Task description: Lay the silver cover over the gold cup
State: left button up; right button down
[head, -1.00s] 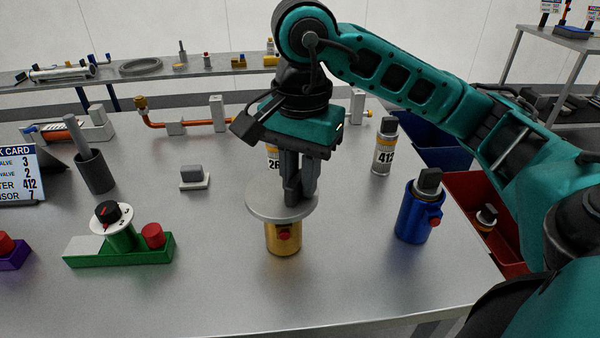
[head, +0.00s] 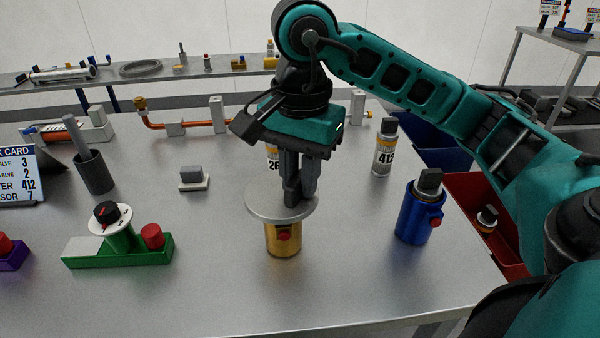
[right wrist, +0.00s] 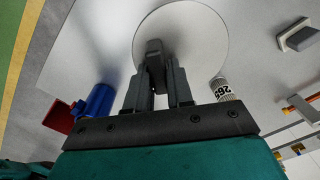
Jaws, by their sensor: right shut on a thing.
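The silver cover (head: 262,204) is a flat round disc lying level at the top of the gold cup (head: 283,240). The cup stands upright on the table with a red knob on its front. My right gripper (head: 298,198) is above the disc, shut on the cover's grip. In the right wrist view the fingers (right wrist: 155,85) close on a dark grip in front of the round cover (right wrist: 195,35). The cup's rim is hidden under the disc, so I cannot tell if the two touch all round. My left gripper is not in view.
A blue cup (head: 415,215) stands to the right, beside a red bin (head: 463,190). A green block (head: 120,248) with a dial is at the left. A can marked 412 (head: 384,150) stands behind. The table front is clear.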

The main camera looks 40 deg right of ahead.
aim_at(300, 174)
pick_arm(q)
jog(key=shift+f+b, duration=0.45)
pick_arm(e)
jog(key=shift+f, duration=0.4)
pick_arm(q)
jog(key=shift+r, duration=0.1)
pick_arm(e)
jog(key=c, duration=0.9)
grip_release()
notch_tip(300, 174, up, 4)
jog(key=shift+r+p, duration=0.15)
jog(key=shift+p, duration=0.85)
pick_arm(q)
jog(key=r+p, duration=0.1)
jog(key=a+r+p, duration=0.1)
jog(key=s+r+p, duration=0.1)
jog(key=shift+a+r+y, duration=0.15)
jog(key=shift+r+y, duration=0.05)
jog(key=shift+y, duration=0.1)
pick_arm(e)
notch_tip(300, 174, up, 9)
jog(key=shift+s+d+f, duration=0.1)
jog(key=shift+f, duration=0.05)
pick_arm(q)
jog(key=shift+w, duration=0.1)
